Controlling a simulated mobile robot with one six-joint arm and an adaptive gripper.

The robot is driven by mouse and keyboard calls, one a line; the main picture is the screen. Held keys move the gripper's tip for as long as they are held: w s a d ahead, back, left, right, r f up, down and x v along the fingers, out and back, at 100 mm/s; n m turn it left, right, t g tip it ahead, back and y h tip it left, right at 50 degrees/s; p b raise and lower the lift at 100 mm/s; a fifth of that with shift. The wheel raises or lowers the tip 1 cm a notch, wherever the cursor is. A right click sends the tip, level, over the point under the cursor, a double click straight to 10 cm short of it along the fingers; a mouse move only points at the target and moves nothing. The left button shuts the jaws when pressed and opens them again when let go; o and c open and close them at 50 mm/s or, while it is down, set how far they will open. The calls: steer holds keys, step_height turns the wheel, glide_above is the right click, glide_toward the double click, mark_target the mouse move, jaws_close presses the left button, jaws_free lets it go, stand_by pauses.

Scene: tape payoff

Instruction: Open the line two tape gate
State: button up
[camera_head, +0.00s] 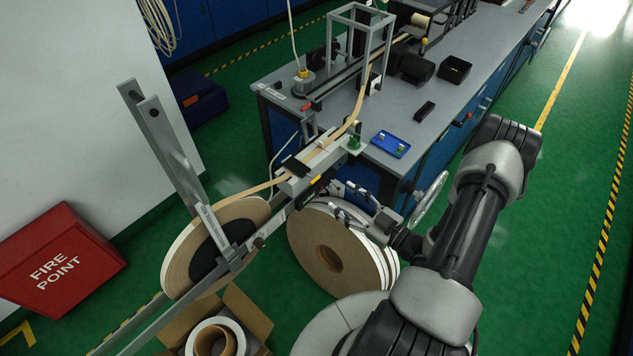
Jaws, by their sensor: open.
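A tan tape runs from a large reel (178,262) on a grey stand up through a pale metal guide unit (325,158) at the bench end. A black block (295,167) sits across the tape on this guide, and a small yellow mark (316,179) shows on its near side. I cannot tell which part is the line two tape gate or read a line label. My gripper (338,199) is open and empty, just right of and below the guide, pointing left toward it. It appears apart from the guide; the exact gap is unclear.
Large tape rolls (330,252) stand below my gripper. A cardboard box (247,318) with rolls is on the floor. The bench (425,135) holds a blue tray (390,144), black bins and a metal frame. A red fire point box (58,262) stands left. Green floor at right is clear.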

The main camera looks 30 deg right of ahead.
steer(key=b, duration=0.1)
glide_toward(302, 170)
steer(key=x, duration=0.4)
steer(key=shift+w+a+f, duration=0.1)
steer(key=shift+w+f, duration=0.05)
steer(key=shift+w, duration=0.05)
steer(key=shift+c, duration=0.6)
jaws_close()
